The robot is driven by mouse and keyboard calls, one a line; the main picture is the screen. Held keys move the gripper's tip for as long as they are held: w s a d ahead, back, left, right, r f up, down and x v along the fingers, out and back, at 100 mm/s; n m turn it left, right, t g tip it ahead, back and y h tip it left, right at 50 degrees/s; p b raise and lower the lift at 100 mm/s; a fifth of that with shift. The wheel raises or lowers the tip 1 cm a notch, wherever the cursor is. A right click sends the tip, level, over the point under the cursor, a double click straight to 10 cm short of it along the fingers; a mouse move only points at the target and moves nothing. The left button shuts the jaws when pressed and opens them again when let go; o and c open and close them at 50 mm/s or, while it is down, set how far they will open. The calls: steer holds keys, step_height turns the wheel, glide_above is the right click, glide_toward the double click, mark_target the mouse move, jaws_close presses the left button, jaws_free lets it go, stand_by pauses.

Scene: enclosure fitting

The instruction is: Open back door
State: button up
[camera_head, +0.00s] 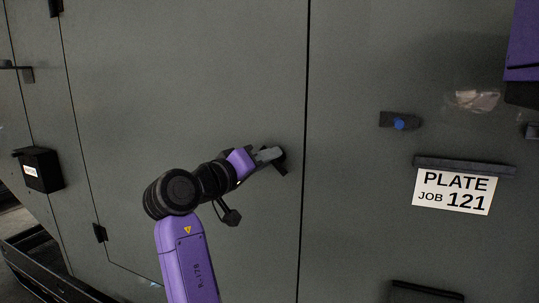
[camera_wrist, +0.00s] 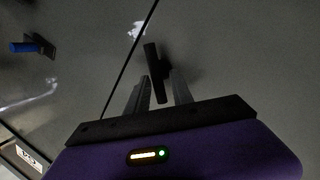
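A large grey door panel (camera_head: 190,80) of the enclosure fills the middle of the head view, with a dark vertical seam along its right edge. A dark bar handle (camera_head: 281,167) sits on the panel close to that seam. My gripper (camera_head: 268,154) is at the handle and partly covers it. In the wrist view, the handle (camera_wrist: 154,66) stands between the two finger tips of my gripper (camera_wrist: 160,80). The fingers are apart, with gaps seen beside the handle, so they do not look closed on it. The door looks flush with its surroundings.
Right of the seam are a dark latch with a blue knob (camera_head: 399,123), a ledge (camera_head: 464,166) and a sign (camera_head: 453,191) reading "PLATE JOB 121". A black box (camera_head: 38,170) juts out at left. A dark rail (camera_head: 45,270) runs low at the lower left.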

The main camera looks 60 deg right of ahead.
steer(key=shift+d, duration=0.55)
jaws_close()
stand_by(1.1)
